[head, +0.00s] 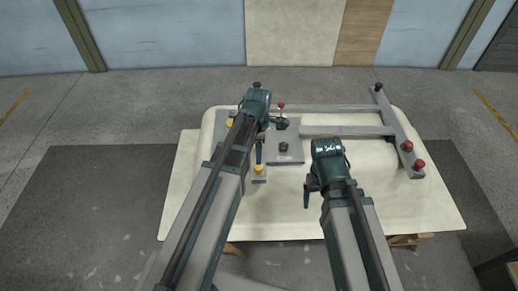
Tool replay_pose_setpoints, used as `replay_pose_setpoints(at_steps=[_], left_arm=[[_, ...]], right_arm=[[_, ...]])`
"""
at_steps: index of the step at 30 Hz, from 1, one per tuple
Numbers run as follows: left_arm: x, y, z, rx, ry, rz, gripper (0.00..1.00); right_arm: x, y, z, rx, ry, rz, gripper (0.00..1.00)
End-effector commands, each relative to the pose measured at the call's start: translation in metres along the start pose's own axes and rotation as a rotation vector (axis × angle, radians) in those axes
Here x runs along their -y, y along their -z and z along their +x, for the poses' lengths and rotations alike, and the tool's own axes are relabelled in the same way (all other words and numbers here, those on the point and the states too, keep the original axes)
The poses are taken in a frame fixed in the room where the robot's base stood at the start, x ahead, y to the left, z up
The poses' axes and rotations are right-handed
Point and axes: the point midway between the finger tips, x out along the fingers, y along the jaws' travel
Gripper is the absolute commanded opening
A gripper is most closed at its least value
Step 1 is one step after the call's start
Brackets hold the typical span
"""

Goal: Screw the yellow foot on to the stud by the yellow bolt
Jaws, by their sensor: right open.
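A yellow piece (259,168) sits at the near end of a grey strip, just below my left gripper. Another yellow piece (230,122) shows at the left, beside my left forearm. Both are too small to tell which is the foot and which is the bolt. My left gripper (259,151) points down over the grey strip, close to the nearer yellow piece; its jaws and any contact are unclear. My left arm hides part of this area, and the stud cannot be made out. My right gripper (307,196) is open, pointing down above the shell, apart from the yellow pieces.
A cream tub shell (400,208) bears a grey plate (292,154) with a dark knob (283,146) and a red-topped part (281,106). A grey frame (345,130) extends right, with red pieces (407,146) (419,165) and a black piece (378,87). The shell's front right is clear.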

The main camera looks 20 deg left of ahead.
Motion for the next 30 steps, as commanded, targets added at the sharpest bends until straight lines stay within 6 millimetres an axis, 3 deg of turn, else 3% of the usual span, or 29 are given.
replay_pose_setpoints(at_steps=[18,30], left_arm=[[0.0,0.0,0.072,0.0,0.0,0.002,0.8],[0.0,0.0,0.076,0.0,0.0,0.002,0.8]], right_arm=[[0.007,0.004,0.072,0.0,0.0,0.0,0.82],[0.007,0.005,0.076,0.0,0.0,0.0,0.82]])
